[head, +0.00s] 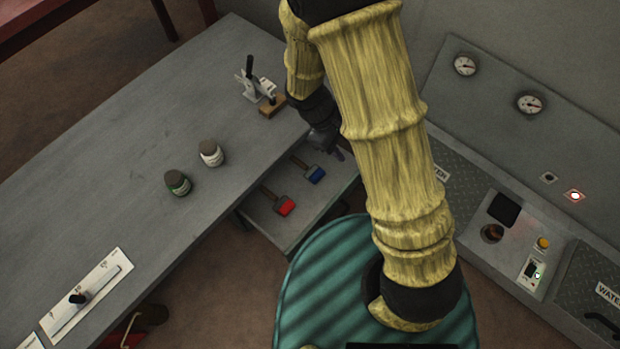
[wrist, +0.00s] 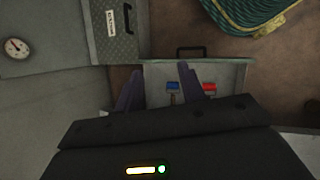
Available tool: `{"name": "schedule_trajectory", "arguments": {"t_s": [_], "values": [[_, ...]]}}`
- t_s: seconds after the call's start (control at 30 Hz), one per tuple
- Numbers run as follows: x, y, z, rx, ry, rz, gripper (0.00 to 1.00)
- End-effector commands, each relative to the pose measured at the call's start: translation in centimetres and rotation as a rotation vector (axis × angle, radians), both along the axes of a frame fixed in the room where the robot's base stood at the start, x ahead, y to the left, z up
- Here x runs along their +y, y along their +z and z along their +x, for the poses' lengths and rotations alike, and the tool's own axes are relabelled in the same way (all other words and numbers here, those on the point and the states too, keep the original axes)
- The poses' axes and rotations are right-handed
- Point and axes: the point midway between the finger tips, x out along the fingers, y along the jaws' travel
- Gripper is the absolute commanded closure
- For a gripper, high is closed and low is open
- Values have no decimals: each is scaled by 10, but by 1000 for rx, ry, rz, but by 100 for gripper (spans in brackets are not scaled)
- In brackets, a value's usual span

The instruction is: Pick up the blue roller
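The blue roller (head: 315,174) lies in an open drawer (head: 301,227) under the grey table, and it also shows in the wrist view (wrist: 172,86). A red roller (head: 285,207) lies in the same drawer, apart from the blue one; in the wrist view it is to the right of the blue one (wrist: 208,86). My gripper (head: 338,153) is above the drawer's far end, just beyond the blue roller in the head view. In the wrist view its two dark fingers are spread apart (wrist: 160,85), with the blue roller between them in the picture. The gripper is open and empty.
On the grey table (head: 130,190) stand two small jars (head: 178,183) and a toggle clamp (head: 257,85) on a wooden block. A slider panel (head: 90,300) lies at the near left. A control console (head: 520,210) with gauges stands at the right.

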Motion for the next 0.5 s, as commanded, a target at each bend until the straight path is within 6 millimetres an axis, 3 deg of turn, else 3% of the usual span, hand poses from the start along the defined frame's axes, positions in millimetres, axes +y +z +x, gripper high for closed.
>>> {"name": "schedule_trajectory", "arguments": {"t_s": [0.03,0.5], "values": [[8,-37,1,18,64,-38,60],[67,-224,17,93,625,-408,60]]}}
